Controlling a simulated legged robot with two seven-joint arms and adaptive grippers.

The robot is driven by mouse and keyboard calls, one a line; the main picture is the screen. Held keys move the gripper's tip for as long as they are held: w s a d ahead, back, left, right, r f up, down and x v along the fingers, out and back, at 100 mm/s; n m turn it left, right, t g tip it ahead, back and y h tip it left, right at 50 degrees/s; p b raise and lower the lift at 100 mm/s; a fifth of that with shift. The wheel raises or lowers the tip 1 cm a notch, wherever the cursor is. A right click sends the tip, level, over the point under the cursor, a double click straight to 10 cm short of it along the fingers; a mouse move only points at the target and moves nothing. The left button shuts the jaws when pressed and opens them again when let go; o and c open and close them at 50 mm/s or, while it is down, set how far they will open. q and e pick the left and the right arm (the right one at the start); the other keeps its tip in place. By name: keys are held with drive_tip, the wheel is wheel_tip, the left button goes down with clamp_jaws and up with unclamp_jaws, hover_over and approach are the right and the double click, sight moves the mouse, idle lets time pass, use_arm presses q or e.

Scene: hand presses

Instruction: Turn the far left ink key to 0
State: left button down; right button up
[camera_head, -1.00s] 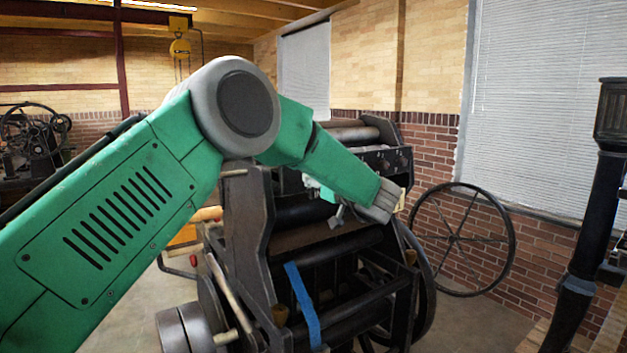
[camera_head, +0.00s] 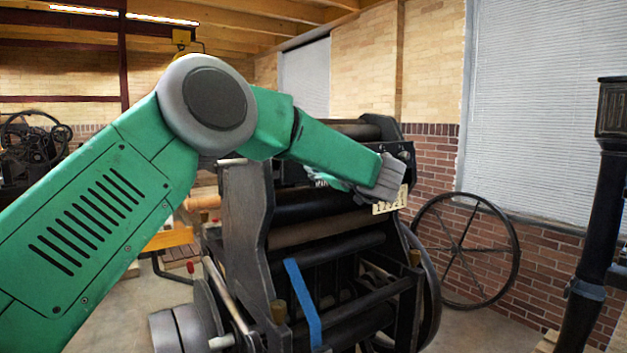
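The black hand press (camera_head: 245,215) stands in the middle, with dark rollers (camera_head: 310,205) across it. My green left arm reaches across its upper part from the left. Small round dark knobs show on the upper panel (camera_head: 403,155), right of my wrist. The far left ink key is not visible; my forearm covers the left part of that panel. A cream strip with dark marks (camera_head: 390,201) shows below my wrist.
A large spoked wheel (camera_head: 462,247) stands right of the press by the brick wall. A black column (camera_head: 590,225) rises at the far right. A blue strip (camera_head: 303,300) hangs on the press front. Another machine (camera_head: 32,150) stands at the back left.

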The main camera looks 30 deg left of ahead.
use_arm(q)
drive_tip(key=n+b, duration=0.1)
drive_tip(key=f+n+b, duration=0.1)
drive_tip(key=n+b, duration=0.1)
drive_tip(key=shift+w+d+f, duration=0.1)
drive_tip(key=shift+d+f, duration=0.15)
drive_tip(key=shift+d, duration=0.05)
drive_tip(key=shift+r+n+b, duration=0.25)
drive_tip(key=shift+n+b, duration=1.25)
drive_tip(key=c, duration=1.6)
unclamp_jaws()
drive_tip(key=shift+o, duration=1.3)
drive_tip(key=shift+d+r, duration=0.15)
drive_tip(key=v, duration=1.2)
